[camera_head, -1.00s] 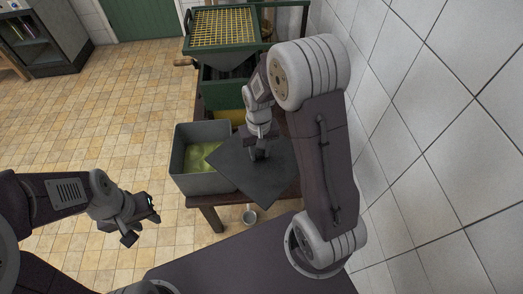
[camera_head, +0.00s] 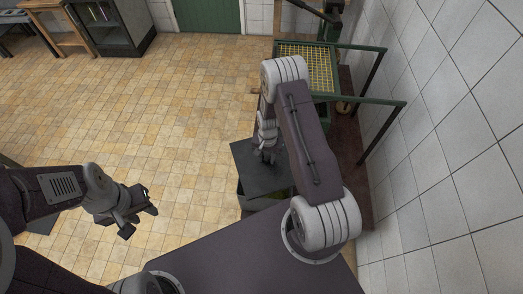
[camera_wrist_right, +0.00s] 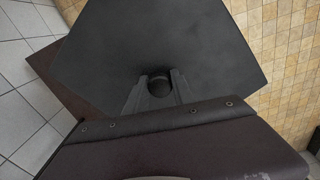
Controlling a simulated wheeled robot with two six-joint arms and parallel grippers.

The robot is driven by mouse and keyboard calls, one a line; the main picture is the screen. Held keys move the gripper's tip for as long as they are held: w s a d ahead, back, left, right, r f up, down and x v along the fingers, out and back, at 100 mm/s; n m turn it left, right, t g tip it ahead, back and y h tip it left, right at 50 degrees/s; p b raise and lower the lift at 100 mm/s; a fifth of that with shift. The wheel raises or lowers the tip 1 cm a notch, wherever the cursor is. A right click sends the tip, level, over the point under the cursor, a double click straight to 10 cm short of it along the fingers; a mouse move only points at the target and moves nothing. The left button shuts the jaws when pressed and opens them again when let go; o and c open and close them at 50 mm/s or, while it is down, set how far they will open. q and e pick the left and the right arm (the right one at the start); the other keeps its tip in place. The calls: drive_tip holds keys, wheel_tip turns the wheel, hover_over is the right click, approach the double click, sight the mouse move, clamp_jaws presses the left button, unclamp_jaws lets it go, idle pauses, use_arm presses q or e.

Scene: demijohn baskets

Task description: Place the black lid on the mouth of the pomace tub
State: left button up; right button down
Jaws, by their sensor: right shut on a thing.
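The black lid (camera_head: 252,178) is a flat dark square plate in the head view, held out under my right arm. My right gripper (camera_head: 266,156) is shut on its knob. In the right wrist view the lid (camera_wrist_right: 165,40) fills the upper middle, with its round knob between the fingers of the right gripper (camera_wrist_right: 159,84). The pomace tub cannot be made out for certain; a dark shape with a yellow-green patch shows just below the lid and is mostly covered by it. My left gripper (camera_head: 140,212) is open and empty over the floor.
A green frame with a yellow grid (camera_head: 305,65) stands behind my right arm, its rails reaching right. A tiled wall (camera_head: 455,140) runs close on the right. Open tiled floor (camera_head: 180,100) lies to the left. A dark cabinet (camera_head: 110,25) stands far back.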

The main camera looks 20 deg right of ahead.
sight(267, 166)
drive_tip(key=shift+d, duration=0.1)
drive_tip(key=shift+w+f, duration=0.2)
drive_tip(key=shift+s+f, duration=0.1)
drive_tip(key=shift+s, duration=0.05)
drive_tip(key=shift+f+b, duration=0.2)
drive_tip(key=shift+b, duration=0.2)
wheel_tip(267, 166, down, 5)
drive_tip(key=b, duration=0.4)
drive_tip(key=shift+f, duration=0.1)
drive_tip(key=shift+f+b, duration=0.6)
drive_tip(key=c, duration=1)
unclamp_jaws()
